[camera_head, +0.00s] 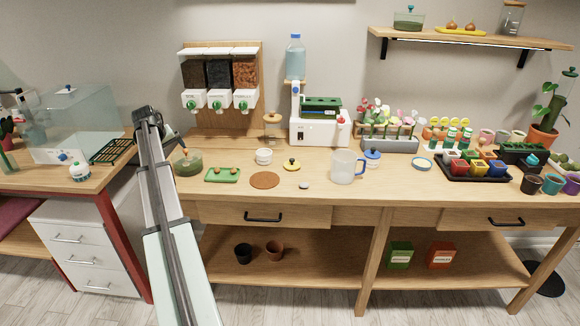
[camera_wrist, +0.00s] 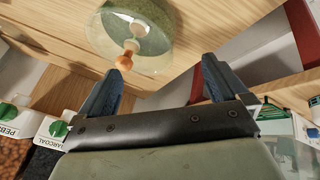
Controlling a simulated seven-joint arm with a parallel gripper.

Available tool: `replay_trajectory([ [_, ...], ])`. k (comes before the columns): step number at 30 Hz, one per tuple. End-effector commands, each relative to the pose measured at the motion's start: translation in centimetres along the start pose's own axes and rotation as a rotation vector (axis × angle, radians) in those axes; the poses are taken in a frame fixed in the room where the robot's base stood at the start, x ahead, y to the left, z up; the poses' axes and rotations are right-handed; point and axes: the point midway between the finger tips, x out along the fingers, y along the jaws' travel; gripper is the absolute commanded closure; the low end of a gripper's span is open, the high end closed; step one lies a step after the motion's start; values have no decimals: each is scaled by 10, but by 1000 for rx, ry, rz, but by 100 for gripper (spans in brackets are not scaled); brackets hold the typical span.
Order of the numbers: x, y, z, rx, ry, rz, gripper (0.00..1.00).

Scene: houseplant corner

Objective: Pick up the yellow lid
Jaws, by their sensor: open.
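The yellow lid (camera_head: 291,164) lies flat on the wooden workbench, with a dark knob on top. It is between the white pot and the mug, and nothing covers it. It does not show in the wrist view. My gripper (camera_head: 172,135) is well to the left of the lid, above the bench's left end, with its fingers partly hidden by my arm. In the wrist view my gripper (camera_wrist: 166,62) is open, with nothing between its fingers. A greenish glass bowl (camera_wrist: 135,35) with a brown knob-like part is ahead of the fingers.
The glass bowl (camera_head: 188,165) stands near my gripper. A green tray (camera_head: 222,174), brown disc (camera_head: 265,180), small white pot (camera_head: 264,156) and grey stone (camera_head: 304,185) are around the lid. The clear mug (camera_head: 343,168) stands to its right. The dispensers (camera_head: 193,100) and white machine (camera_head: 320,130) are behind.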

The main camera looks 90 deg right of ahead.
Motion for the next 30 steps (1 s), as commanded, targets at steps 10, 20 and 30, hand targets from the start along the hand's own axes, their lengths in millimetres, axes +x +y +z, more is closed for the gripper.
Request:
replay_trajectory([
  [10, -4, 139, 64, 245, -92, -18, 0],
  [20, -8, 273, 151, 561, -128, 10, 0],
  [30, -19, 362, 229, 808, -144, 37, 0],
])
